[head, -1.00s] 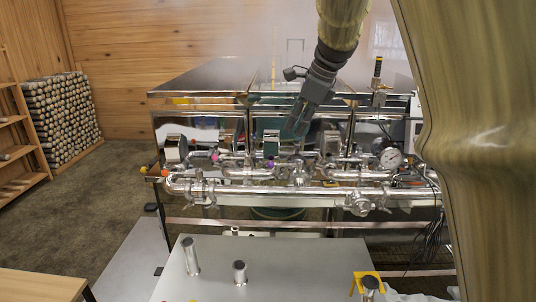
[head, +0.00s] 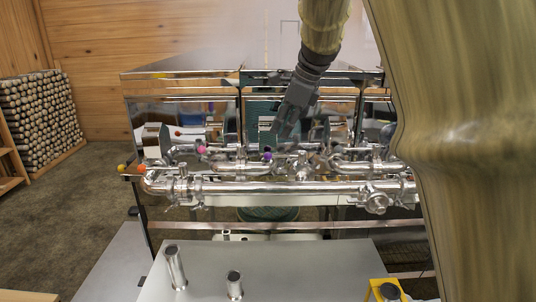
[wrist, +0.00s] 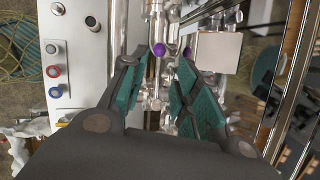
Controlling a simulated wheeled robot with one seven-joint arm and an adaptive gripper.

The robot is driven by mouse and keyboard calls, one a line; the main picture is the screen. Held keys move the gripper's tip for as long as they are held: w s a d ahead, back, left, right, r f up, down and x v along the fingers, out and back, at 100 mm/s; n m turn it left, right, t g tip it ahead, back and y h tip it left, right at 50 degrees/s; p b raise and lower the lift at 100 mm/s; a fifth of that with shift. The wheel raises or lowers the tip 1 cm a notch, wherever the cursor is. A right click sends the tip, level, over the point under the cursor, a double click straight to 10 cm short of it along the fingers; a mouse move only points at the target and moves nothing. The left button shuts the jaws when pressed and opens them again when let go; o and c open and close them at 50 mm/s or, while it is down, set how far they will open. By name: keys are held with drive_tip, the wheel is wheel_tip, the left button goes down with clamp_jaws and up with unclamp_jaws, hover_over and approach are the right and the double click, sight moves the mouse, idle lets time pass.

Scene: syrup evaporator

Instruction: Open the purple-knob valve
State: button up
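The purple knob (head: 267,156) sits on the shiny pipework in front of the steel evaporator (head: 180,95). In the wrist view a purple ball (wrist: 159,49) shows between and just beyond my fingertips. A second purple ball (wrist: 187,52) shows close to its right; I cannot tell whether it is a reflection. My gripper (head: 284,132) hangs above and slightly right of the knob in the head view, pointing down. In the wrist view my gripper (wrist: 161,62) is open, with green-padded fingers apart and nothing held. The valve's stem is partly hidden.
Pink (head: 201,149), orange (head: 141,168) and yellow (head: 121,168) knobs sit along the pipes to the left. A grey table (head: 300,270) with metal posts stands in front. The wrist view shows a white panel (wrist: 72,50) with buttons at left.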

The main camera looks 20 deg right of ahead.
sight(269, 153)
drive_tip(key=p+x, duration=0.3)
drive_tip(key=x, duration=0.7)
clamp_jaws()
